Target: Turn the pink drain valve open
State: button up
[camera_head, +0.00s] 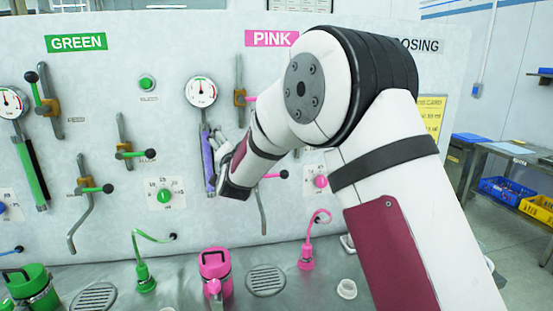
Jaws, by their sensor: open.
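The pink section of the panel has a pink label (272,38) at the top. Below it, a valve with a pink lever and dark knob (284,174) shows just right of my gripper, with a grey pipe (263,212) running down from it. It looks like the pink drain valve; its body is mostly hidden behind my arm. The lever lies roughly level. My gripper (222,170) is open, in front of the panel to the left of this lever, with nothing seen between its fingers. I cannot tell whether it touches anything.
A purple column (207,160) under a gauge (201,92) stands close behind my gripper. Another valve (240,82) is above, partly hidden by my arm. A pink canister (214,272), pink spout (306,255) and round drain grate (265,281) are on the counter below.

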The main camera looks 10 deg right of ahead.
dwell(0.3)
jog(key=shift+d+f, duration=0.45)
jog(key=shift+f, duration=0.05)
jog(key=s+p, duration=0.4)
jog(key=s, duration=0.5)
jog(key=shift+p, duration=0.35)
